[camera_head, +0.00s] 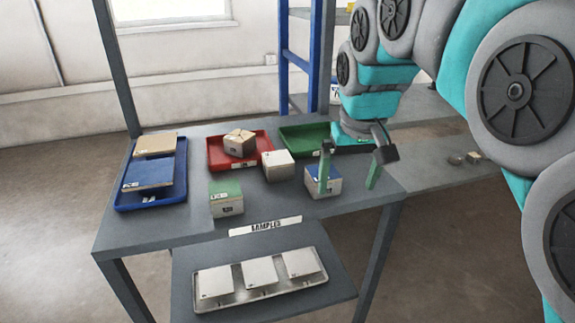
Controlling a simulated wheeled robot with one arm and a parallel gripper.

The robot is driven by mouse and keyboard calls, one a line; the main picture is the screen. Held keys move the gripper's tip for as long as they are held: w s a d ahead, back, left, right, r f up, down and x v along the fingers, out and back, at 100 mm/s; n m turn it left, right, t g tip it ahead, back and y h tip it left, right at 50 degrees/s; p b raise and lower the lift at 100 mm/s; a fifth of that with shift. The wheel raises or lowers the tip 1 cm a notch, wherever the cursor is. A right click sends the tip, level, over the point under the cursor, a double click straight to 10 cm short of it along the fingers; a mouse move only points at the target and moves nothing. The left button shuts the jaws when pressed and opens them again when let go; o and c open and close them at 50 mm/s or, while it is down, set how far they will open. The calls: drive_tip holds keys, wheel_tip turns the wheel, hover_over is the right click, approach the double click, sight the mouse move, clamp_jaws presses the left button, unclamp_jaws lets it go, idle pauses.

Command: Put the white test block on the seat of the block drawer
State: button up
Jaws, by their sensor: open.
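A white-topped block (278,165), which looks like the white test block, sits on the grey table beside the red tray. Below the tabletop, a grey lower shelf or drawer (182,280) juts forward under a label reading like "SAMPLES". It bears a pale metal tray (262,294) with three white square pieces. I cannot tell for certain whether this is the block drawer or which spot is its seat. My gripper (349,178) is open, its green-tipped fingers pointing down, right of the white block. Its left finger overlaps a blue-topped block (333,187) in view; contact is unclear.
A green-topped block (226,199) stands near the table's front edge. A red tray (218,157) holds a cracked beige block (240,142). A green tray (300,138) lies behind. A blue tray (122,201) at left holds beige and blue slabs. Blue uprights (320,60) stand behind.

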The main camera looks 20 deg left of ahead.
drive_tip(key=n+t+y+b, duration=0.1)
drive_tip(key=n+t, duration=0.1)
approach(278, 158)
drive_tip(key=shift+w+a+f+y, duration=0.3)
drive_tip(key=shift+w+a+f, duration=0.05)
drive_tip(key=shift+w+f, duration=0.2)
drive_tip(key=shift+x, duration=1.15)
drive_tip(key=shift+s+d+x, duration=0.1)
drive_tip(key=shift+d+x, duration=0.05)
drive_tip(key=shift+x, duration=0.7)
drive_tip(key=shift+s+d+x, duration=0.1)
drive_tip(key=shift+d+x, duration=0.05)
drive_tip(key=shift+x, duration=0.75)
drive_tip(key=shift+s+d+x, duration=0.1)
drive_tip(key=shift+d+x, duration=0.05)
drive_tip(key=shift+x, duration=0.7)
drive_tip(key=shift+f, duration=0.2)
clamp_jaws()
